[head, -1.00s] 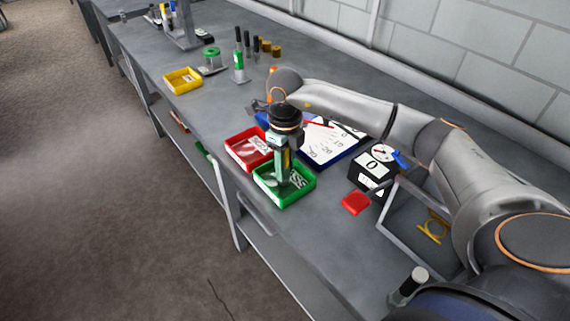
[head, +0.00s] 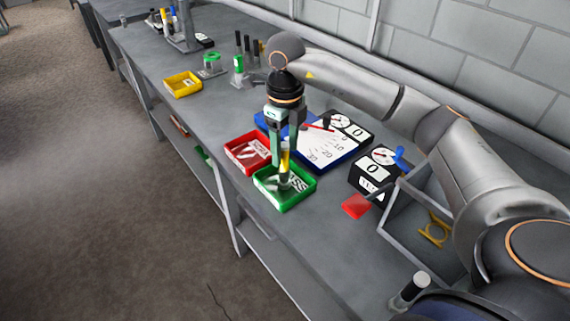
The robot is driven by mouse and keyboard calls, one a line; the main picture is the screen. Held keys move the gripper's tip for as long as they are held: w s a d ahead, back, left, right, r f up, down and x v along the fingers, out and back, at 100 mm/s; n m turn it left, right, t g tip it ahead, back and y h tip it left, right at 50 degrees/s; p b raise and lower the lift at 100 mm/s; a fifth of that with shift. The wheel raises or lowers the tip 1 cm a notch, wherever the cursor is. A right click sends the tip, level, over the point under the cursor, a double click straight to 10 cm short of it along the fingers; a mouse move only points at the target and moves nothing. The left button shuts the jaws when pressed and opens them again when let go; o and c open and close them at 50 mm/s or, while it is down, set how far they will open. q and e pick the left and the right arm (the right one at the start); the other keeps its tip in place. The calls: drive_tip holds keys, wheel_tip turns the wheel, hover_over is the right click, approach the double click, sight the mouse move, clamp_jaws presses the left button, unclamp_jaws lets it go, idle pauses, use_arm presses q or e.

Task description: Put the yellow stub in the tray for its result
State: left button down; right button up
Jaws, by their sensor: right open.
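The yellow stub (head: 285,158) is a slim piece with a yellow upper part and a pale lower part. It stands roughly upright, with its lower end in the green tray (head: 291,205), whose white label ends in "SS". My right gripper (head: 286,152) points down over this tray, its fingers apart on either side of the stub. Whether a finger still touches the stub cannot be told. The red tray (head: 232,156) with a white label is beside the green one and holds no visible stub. My left gripper is out of view.
Behind the trays lies a blue-edged board (head: 325,152) with a scale and dial. To the right are a black dial box (head: 372,172), a red block (head: 356,206) and a grey frame (head: 398,228). A yellow tray (head: 183,84) and a green-topped holder (head: 211,64) stand farther left.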

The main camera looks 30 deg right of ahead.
wheel_tip(320, 180, up, 5)
drive_tip(key=shift+r, duration=0.15)
idle(0.6)
